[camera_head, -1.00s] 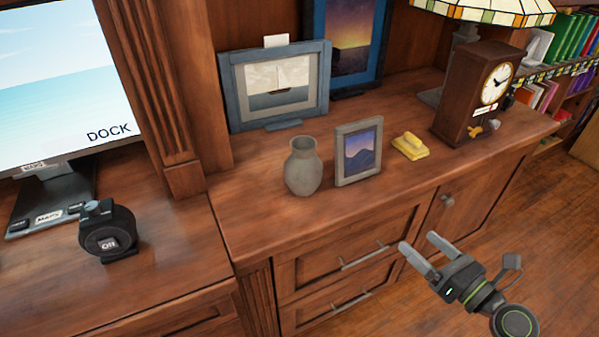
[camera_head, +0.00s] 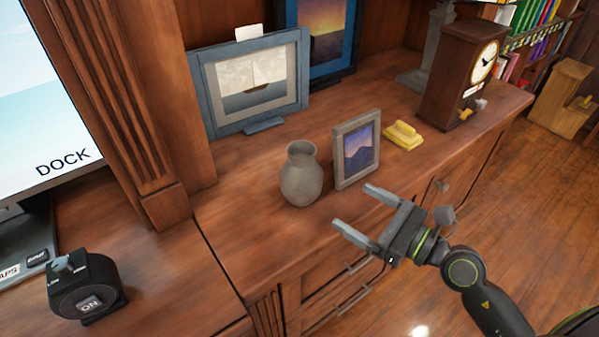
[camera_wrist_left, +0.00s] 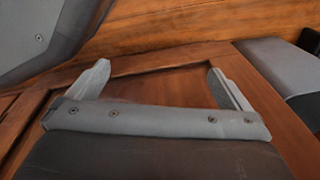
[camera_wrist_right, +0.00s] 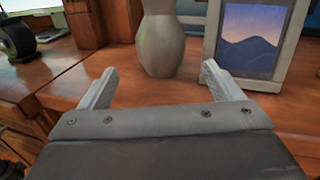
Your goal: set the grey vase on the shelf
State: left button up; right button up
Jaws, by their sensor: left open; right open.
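The grey vase (camera_head: 301,176) stands upright on the wood cabinet top, left of a small framed picture. My right gripper (camera_head: 358,208) is open and empty, in front of the cabinet edge and to the right of the vase in the head view. In the right wrist view the vase (camera_wrist_right: 160,45) stands beyond and between the open fingers of the right gripper (camera_wrist_right: 152,88), not touching them. My left gripper (camera_wrist_left: 158,82) is open and empty in its wrist view, facing a wood panel; it is not in the head view. The vase's base is visible.
A small framed picture (camera_head: 357,150) stands close right of the vase. A yellow object (camera_head: 403,136), a clock (camera_head: 462,75) and a larger blue-framed ship picture (camera_head: 250,85) share the cabinet top (camera_head: 240,235). A black dial (camera_head: 85,288) reading ON sits lower left. Bare wood lies left of the vase.

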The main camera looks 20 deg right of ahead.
aim_at(318, 186)
jog(key=x, duration=0.9)
jog(key=shift+f, duration=0.1)
jog(key=shift+w+a, duration=0.25)
jog(key=shift+w, duration=0.15)
jog(key=x, duration=0.5)
pick_arm(q)
jog(key=shift+w, duration=0.1)
pick_arm(e)
jog(key=shift+d, duration=0.1)
jog(key=shift+c, duration=0.5)
jog(key=c, duration=0.8)
jog(key=shift+r, duration=0.35)
